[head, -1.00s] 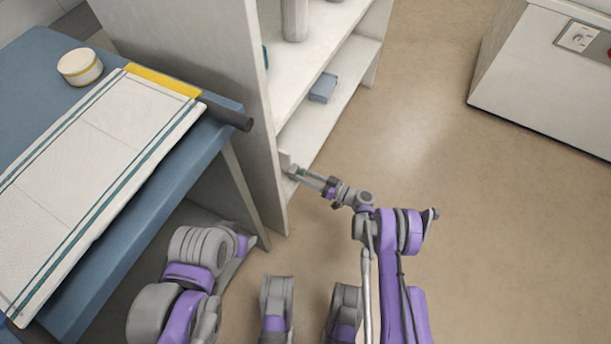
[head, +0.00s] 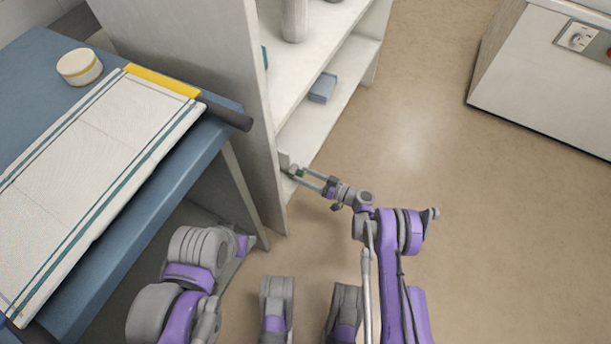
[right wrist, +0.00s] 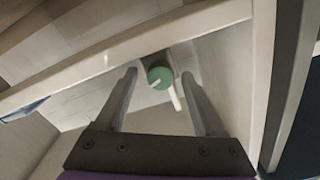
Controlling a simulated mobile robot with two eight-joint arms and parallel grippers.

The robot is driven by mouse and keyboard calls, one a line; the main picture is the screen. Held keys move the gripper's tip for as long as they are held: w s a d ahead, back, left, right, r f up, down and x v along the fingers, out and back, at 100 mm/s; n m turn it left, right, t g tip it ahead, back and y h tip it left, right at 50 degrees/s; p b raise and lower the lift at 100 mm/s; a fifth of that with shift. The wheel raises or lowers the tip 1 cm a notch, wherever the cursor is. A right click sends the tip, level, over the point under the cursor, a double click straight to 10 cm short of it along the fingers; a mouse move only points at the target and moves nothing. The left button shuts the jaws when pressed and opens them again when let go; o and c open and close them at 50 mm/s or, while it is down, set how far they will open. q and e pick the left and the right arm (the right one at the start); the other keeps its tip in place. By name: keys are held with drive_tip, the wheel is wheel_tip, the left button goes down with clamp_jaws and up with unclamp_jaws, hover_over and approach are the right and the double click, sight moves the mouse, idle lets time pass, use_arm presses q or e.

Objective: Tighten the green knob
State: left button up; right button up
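The green knob (head: 300,173) is at the near end of the white shelf unit, low down. In the right wrist view it is a round green knob (right wrist: 160,76) with a white line across its face and a pale rod below it. My right gripper (head: 297,175) reaches it from the right. In the right wrist view my right gripper's fingers (right wrist: 159,75) are spread, one on each side of the knob, with a visible gap on both sides. My left arm shows at the lower left of the head view, but its gripper is not seen.
The white shelf unit (head: 228,62) holds a blue-grey box (head: 323,88) and a grey cylinder (head: 294,20). A blue table (head: 92,278) with a striped cloth (head: 85,165) and a round tin (head: 79,67) stands left.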

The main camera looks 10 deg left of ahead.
use_arm(q)
drive_tip(key=shift+p+v, duration=0.75)
drive_tip(key=shift+p, duration=0.3)
use_arm(e)
drive_tip(key=v, duration=1)
drive_tip(key=shift+d, duration=0.35)
use_arm(q)
drive_tip(key=shift+w, duration=0.15)
use_arm(e)
drive_tip(key=shift+s, duration=0.2)
